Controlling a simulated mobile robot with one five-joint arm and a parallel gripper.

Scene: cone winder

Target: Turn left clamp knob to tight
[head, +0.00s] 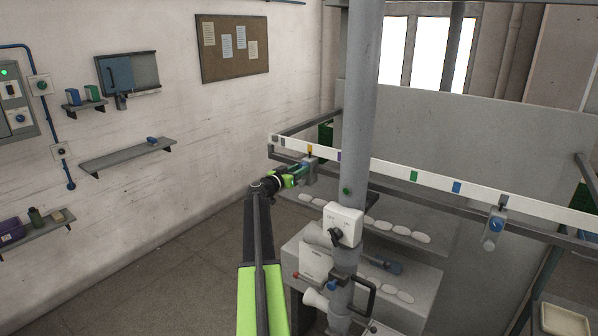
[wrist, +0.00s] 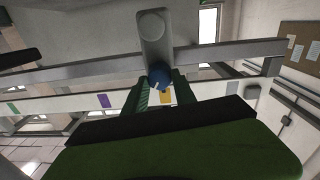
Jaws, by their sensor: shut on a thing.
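The left clamp (head: 311,164) hangs on the white rail with coloured marks, in the middle of the head view. In the wrist view its grey body (wrist: 152,40) stands upright across the rail, with its round blue knob (wrist: 158,76) at the lower end. My gripper (head: 299,171) reaches the clamp from the left. In the wrist view my gripper (wrist: 160,86) has a green finger on each side of the blue knob and is shut on it. The fingers partly hide the knob, and I cannot tell its turn angle.
Another clamp with a blue knob (head: 493,230) hangs farther right on the white rail (head: 385,168). A thick grey post (head: 361,105) with a white switch box (head: 343,224) stands right of my arm. Wall shelves (head: 128,155) are at left; the floor between is clear.

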